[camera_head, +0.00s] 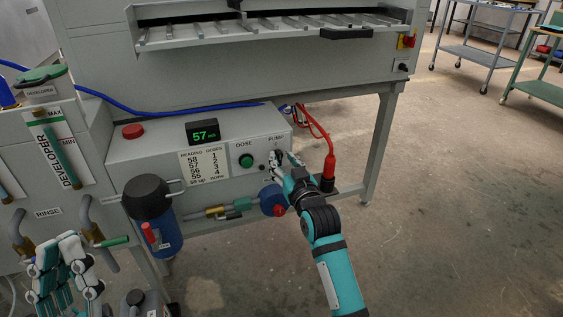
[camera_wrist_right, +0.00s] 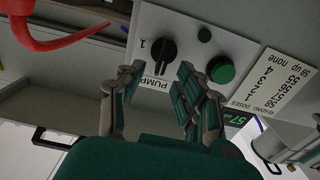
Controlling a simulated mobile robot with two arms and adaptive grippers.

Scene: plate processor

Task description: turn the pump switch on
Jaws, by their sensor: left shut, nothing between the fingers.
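The pump switch (camera_wrist_right: 162,55) is a black rotary knob on the grey control panel, with the label PUMP beside it and a "1" mark at one side. It shows turned over in the right wrist view. In the head view my right gripper partly hides it. My right gripper (camera_head: 284,160) is at the panel's right end. In the wrist view its fingers (camera_wrist_right: 160,78) are apart, with the PUMP label and the knob showing in the gap just beyond the tips. I cannot tell if they touch. My left gripper (camera_head: 62,245) is shut and empty at the lower left.
A green DOSE button (camera_head: 246,161) sits left of the switch. A display (camera_head: 202,131) reads 57. A red cable and probe (camera_head: 329,165) stand just right of the panel. A blue-capped pipe fitting (camera_head: 270,199) lies below.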

